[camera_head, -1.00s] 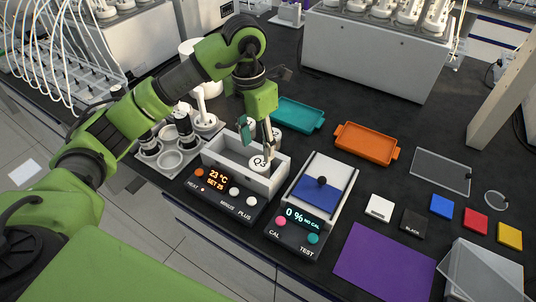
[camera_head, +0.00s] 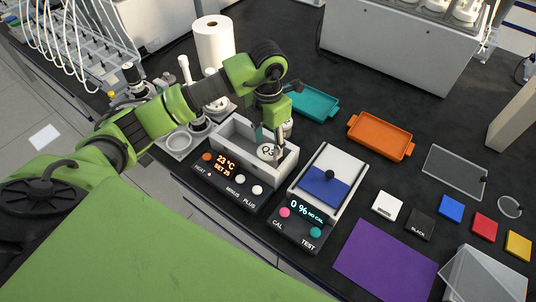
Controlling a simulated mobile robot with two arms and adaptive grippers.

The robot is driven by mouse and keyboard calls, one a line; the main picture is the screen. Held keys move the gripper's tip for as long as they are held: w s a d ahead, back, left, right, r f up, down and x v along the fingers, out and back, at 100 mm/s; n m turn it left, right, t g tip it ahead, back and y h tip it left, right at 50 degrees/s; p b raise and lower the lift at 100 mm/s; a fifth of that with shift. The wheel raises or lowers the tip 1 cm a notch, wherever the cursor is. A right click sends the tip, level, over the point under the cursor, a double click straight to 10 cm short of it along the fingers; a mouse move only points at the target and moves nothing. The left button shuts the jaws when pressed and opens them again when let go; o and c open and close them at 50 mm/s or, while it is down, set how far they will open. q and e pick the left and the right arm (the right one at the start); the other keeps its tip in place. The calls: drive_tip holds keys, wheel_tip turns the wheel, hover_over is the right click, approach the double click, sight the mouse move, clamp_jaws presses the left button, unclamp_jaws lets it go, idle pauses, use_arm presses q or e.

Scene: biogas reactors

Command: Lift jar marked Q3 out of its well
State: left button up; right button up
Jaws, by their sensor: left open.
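The jar marked Q3 (camera_head: 267,153) has a white lid with dark lettering. It sits in the right part of the white rectangular well (camera_head: 228,156) of the heater block, whose display reads 23 °C, set 25. My left gripper (camera_head: 268,138) points down over the jar, its fingers apart at the back of the lid. I cannot tell whether the fingers touch the jar. The jar's body is hidden by the well wall. Another white-lidded jar (camera_head: 287,129) shows partly behind my gripper. My right gripper is not in view.
Teal (camera_head: 313,103) and orange (camera_head: 381,138) trays lie behind. A purple mat (camera_head: 384,262) and several small coloured tiles lie to the right. A paper roll (camera_head: 214,40) stands at the back.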

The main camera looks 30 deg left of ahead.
sight(268, 151)
use_arm(q)
wheel_tip(268, 151, down, 4)
drive_tip(key=shift+s+r+p, duration=0.15)
drive_tip(key=shift+r+p, duration=0.1)
drive_tip(key=shift+p, duration=0.5)
drive_tip(key=shift+f, duration=0.3)
drive_tip(key=c, duration=0.9)
drive_tip(key=shift+o, duration=0.2)
